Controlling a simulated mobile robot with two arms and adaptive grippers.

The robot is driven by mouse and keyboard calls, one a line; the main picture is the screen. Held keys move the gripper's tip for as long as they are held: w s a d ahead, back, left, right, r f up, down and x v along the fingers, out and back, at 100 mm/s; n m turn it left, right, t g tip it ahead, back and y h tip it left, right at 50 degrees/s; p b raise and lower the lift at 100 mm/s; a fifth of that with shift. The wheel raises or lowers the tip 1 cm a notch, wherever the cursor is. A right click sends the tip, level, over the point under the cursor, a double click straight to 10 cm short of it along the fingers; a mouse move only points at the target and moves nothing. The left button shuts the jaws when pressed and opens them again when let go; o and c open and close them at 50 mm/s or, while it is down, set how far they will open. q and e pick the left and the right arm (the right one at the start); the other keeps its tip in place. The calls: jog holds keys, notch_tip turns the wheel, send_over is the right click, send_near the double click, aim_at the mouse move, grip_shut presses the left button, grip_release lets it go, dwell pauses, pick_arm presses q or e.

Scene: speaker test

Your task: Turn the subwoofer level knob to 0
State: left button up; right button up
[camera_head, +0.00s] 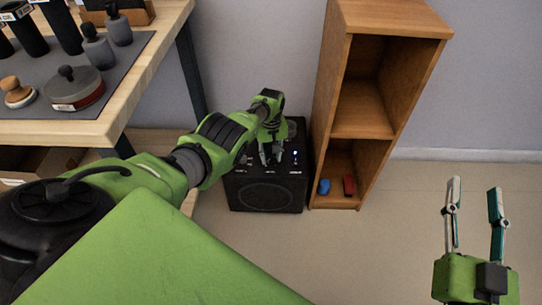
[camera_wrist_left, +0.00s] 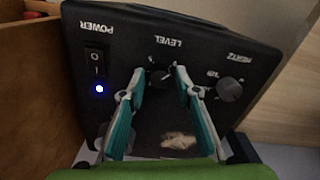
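The black subwoofer (camera_head: 266,193) stands on the floor between the workbench and the shelf. In the left wrist view its panel shows upside down, with the level knob (camera_wrist_left: 159,76) below the word LEVEL. This knob is dark with a pale mark; its exact setting is hard to read. My left gripper (camera_head: 270,160) is over the panel. In the left wrist view its fingertips (camera_wrist_left: 159,73) stand apart on either side of the level knob, with small gaps visible. My right gripper (camera_head: 474,188) is open and empty over the floor at the right.
The hertz knob (camera_wrist_left: 229,89) is right of the left fingers. The power switch (camera_wrist_left: 96,62) and a lit blue light (camera_wrist_left: 99,88) are left. A wooden shelf (camera_head: 345,65) stands close beside the subwoofer; a workbench (camera_head: 117,106) is at left.

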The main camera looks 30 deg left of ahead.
aim_at(271, 158)
pick_arm(q)
jog(key=shift+r, duration=0.15)
dwell(0.3)
notch_tip(271, 158, up, 12)
dwell(0.6)
jog(key=shift+f, duration=0.2)
